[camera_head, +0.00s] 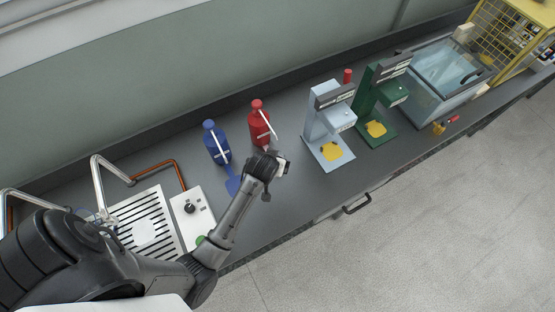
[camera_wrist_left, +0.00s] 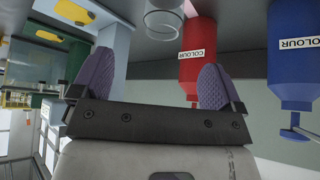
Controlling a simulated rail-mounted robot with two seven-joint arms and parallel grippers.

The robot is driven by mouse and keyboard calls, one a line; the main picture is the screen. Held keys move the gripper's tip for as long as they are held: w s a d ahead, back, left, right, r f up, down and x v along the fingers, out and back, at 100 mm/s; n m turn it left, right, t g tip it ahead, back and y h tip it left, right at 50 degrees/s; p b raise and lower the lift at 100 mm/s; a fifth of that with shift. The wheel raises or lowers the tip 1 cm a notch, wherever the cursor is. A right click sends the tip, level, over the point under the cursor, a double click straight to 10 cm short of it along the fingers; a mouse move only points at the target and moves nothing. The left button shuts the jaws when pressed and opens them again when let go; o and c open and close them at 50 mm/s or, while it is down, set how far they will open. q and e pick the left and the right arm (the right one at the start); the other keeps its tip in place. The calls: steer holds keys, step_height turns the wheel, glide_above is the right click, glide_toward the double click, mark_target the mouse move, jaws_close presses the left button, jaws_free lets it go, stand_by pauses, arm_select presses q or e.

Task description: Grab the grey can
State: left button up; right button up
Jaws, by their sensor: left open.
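My left gripper (camera_head: 278,166) is over the counter, in front of the red bottle and left of the pale blue machine. In the left wrist view its two purple-padded fingers (camera_wrist_left: 156,65) are wide apart with nothing between them. A small grey, open-rimmed cylinder (camera_wrist_left: 163,22), which looks like the grey can, stands on the counter beyond the fingertips. It shows near the top edge of that upside-down view, apart from the fingers. In the head view I cannot clearly tell it from the gripper. My right gripper is not in view.
A red bottle (camera_head: 259,125) and a blue bottle (camera_head: 215,145) stand behind the gripper. The pale blue machine (camera_head: 325,122) and a green machine (camera_head: 378,100) stand to the right, then a glass-topped tank (camera_head: 440,75). A white control box (camera_head: 192,215) is at left.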

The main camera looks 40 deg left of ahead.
arm_select(q)
steer(key=shift+a+b+x, duration=0.15)
steer(key=shift+b+x, duration=0.2)
steer(key=shift+x, duration=2.55)
steer(key=shift+a+b+x, duration=0.15)
steer(key=shift+b+x, duration=0.2)
steer(key=shift+x, duration=2.6)
steer(key=shift+w+f, duration=0.1)
steer(key=shift+f, duration=0.25)
steer(key=c, duration=1.1)
